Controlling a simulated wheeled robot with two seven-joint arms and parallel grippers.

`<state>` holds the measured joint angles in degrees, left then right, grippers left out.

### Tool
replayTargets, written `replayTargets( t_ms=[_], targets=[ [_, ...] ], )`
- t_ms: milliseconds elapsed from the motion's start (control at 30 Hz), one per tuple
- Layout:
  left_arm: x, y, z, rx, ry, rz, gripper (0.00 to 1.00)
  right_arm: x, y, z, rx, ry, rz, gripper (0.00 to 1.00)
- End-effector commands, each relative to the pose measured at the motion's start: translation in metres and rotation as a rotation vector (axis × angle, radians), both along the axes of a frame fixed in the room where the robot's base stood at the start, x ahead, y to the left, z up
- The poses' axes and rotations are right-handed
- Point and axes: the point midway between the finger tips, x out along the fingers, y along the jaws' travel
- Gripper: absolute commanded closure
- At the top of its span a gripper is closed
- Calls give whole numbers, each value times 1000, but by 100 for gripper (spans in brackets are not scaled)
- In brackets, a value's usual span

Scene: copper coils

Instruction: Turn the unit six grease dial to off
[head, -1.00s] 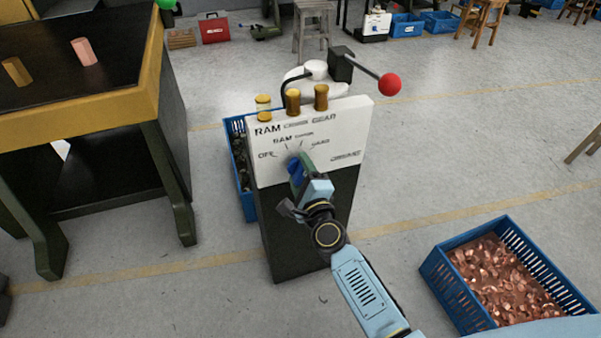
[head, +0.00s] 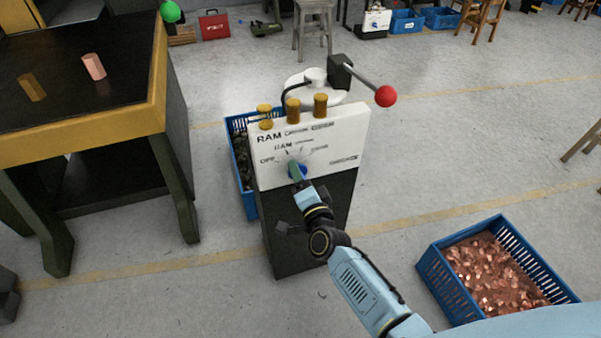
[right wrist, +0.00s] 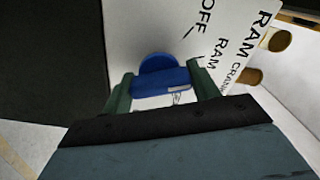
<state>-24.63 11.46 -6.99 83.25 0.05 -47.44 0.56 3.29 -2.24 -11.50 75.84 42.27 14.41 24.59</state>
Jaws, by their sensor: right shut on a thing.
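The blue grease dial (head: 298,170) is on the white front panel (head: 340,143) of a dark pedestal unit. OFF is printed at the panel's left, RAM above the dial and further marks to the right. My right gripper (head: 296,172) reaches the panel from below and is shut on the dial. In the right wrist view the two green fingers (right wrist: 160,92) stand on either side of the blue dial (right wrist: 162,75), with the OFF mark just beyond. The dial's pointer is hard to make out. My left gripper is not in view.
A lever with a red ball (head: 385,96) and brass caps (head: 320,104) top the unit. A blue crate (head: 240,165) stands behind its left side. A dark table (head: 150,110) is at left, and a crate of copper pieces (head: 440,275) at lower right. Floor between is clear.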

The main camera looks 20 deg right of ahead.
Motion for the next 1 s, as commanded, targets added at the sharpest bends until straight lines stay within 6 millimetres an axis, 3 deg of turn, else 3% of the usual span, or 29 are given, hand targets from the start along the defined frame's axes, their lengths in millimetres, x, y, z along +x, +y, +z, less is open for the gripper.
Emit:
replayTargets(
  t_ms=[300,600,1000],
  targets=[
    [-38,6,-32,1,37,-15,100,0,0,2,-295,-9,0,63],
    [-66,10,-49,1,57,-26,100,0,0,1,-514,-16,1,63],
    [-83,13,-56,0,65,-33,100,0,0,0,-646,-22,-1,63]
  ],
)
